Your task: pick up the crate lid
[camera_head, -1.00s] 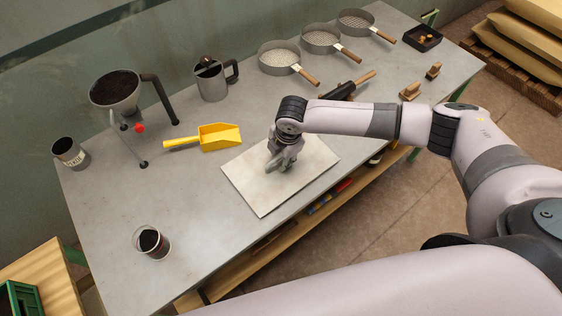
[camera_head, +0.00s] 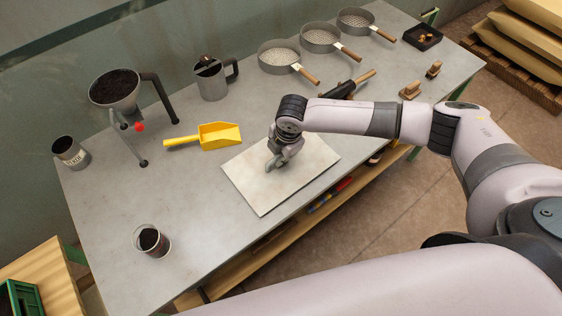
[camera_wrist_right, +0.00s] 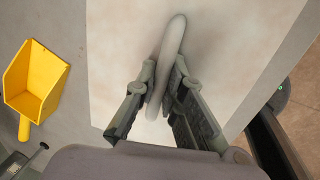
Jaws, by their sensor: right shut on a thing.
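The crate lid (camera_head: 262,190) is a flat, pale square board lying on the grey table near its front edge. It also shows in the right wrist view (camera_wrist_right: 125,40), with a light, rounded bar handle (camera_wrist_right: 172,45) standing on it. My right gripper (camera_head: 274,163) is above the middle of the lid, and in the right wrist view its fingers (camera_wrist_right: 165,90) are shut on the handle from both sides. The fingers hide part of the handle. I see no gap between the lid and the table. My left gripper is not in view.
A yellow scoop (camera_head: 218,137) lies just left of the lid. A cup of dark soil (camera_head: 150,241) stands at the front left. A funnel on a stand (camera_head: 117,92), a metal jug (camera_head: 211,80) and several sieves (camera_head: 279,58) stand further back.

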